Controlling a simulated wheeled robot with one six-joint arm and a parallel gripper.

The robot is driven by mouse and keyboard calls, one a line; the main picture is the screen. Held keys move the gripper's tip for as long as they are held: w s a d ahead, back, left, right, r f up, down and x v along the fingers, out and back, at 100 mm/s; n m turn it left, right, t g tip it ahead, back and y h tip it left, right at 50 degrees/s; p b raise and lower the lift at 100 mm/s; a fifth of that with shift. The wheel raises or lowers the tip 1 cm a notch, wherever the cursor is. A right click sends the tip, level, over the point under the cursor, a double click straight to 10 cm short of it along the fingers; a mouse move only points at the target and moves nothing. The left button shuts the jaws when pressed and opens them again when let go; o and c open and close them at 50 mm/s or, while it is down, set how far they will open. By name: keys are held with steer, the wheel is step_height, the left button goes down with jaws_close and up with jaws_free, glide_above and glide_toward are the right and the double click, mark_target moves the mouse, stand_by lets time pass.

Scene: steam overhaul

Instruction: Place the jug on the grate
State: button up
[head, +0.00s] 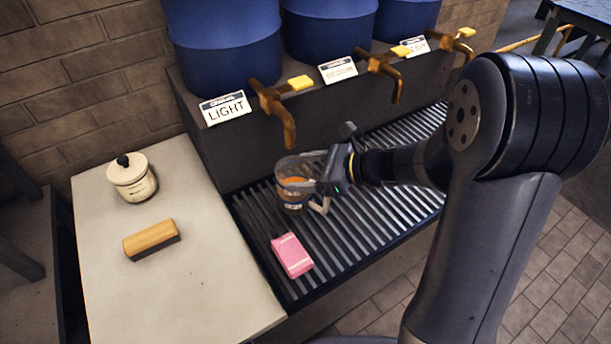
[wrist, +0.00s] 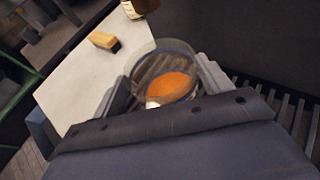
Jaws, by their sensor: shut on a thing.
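The jug is upright or nearly so, over the slatted metal grate (head: 375,205) below the taps. I cannot tell whether its base touches the slats. In the wrist view the jug (wrist: 165,75) sits between the two fingers of my gripper (wrist: 160,95), with its round rim and something orange showing. The gripper body hides its near side.
A pink packet (head: 291,255) lies on the grate in front of the jug. A brass tap (head: 275,108) marked LIGHT hangs close behind. A pale counter (head: 190,290) at left holds a lidded jar (head: 133,180) and a brush (head: 151,240). The grate's right part is clear.

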steer(key=shift+f, duration=0.95)
steer(key=o, duration=1.9)
steer(key=shift+f, duration=0.1)
steer(key=shift+c, duration=0.2)
steer(key=shift+r, duration=0.2)
steer(key=v, duration=1.2)
steer(key=shift+p, duration=0.35)
